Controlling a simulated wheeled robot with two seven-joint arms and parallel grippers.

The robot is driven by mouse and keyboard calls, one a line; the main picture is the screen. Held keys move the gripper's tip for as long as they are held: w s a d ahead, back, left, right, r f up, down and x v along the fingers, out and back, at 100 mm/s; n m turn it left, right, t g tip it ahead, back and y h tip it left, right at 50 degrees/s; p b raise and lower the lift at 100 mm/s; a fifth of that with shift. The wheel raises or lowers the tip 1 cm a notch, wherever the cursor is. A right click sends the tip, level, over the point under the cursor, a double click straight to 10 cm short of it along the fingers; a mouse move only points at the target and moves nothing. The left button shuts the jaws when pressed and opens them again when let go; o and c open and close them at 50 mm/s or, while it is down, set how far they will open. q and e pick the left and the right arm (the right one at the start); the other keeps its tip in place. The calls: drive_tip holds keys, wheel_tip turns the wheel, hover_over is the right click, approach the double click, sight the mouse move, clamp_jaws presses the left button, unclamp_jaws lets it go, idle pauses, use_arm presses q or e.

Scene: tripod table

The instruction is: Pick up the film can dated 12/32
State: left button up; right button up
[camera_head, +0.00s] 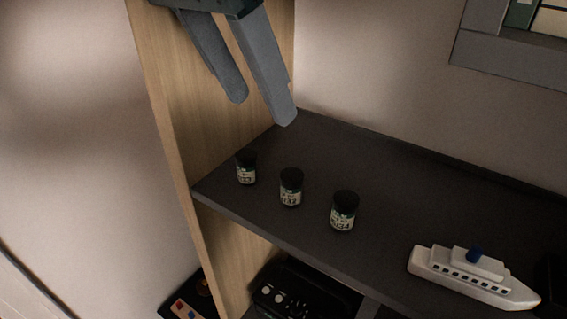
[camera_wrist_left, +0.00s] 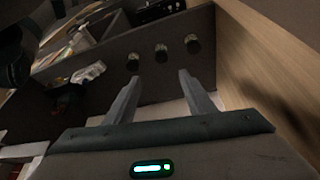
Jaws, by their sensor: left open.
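Three small dark film cans with pale labels stand upright in a row on a dark shelf (camera_head: 330,160). They are the left can (camera_head: 246,168), the middle can (camera_head: 291,188) and the right can (camera_head: 344,211). The print on the labels is too small to read, so I cannot tell which is dated 12/32. My left gripper (camera_head: 262,108) is open and empty, above and behind the cans near the wooden side panel. The cans also show in the left wrist view, beyond the fingertips: one (camera_wrist_left: 192,44), one (camera_wrist_left: 161,53) and one (camera_wrist_left: 133,62). My right gripper is not in view.
A white toy ship (camera_head: 474,277) with a blue funnel stands at the shelf's right front. A wooden panel (camera_head: 210,120) bounds the shelf on the left. A black device (camera_head: 300,292) sits on a level below. The shelf behind the cans is clear.

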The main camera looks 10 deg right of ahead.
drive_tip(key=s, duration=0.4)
use_arm(q)
drive_tip(key=b, duration=0.7)
hover_over(292, 175)
drive_tip(key=s+a, duration=0.1)
drive_tip(key=a, duration=0.1)
wheel_tip(292, 175, down, 10)
drive_tip(key=shift+s+r, duration=0.1)
drive_tip(key=shift+s, duration=0.05)
drive_tip(key=shift+d+f+t, duration=0.2)
drive_tip(key=shift+f+t, duration=0.1)
drive_tip(key=shift+f, duration=0.1)
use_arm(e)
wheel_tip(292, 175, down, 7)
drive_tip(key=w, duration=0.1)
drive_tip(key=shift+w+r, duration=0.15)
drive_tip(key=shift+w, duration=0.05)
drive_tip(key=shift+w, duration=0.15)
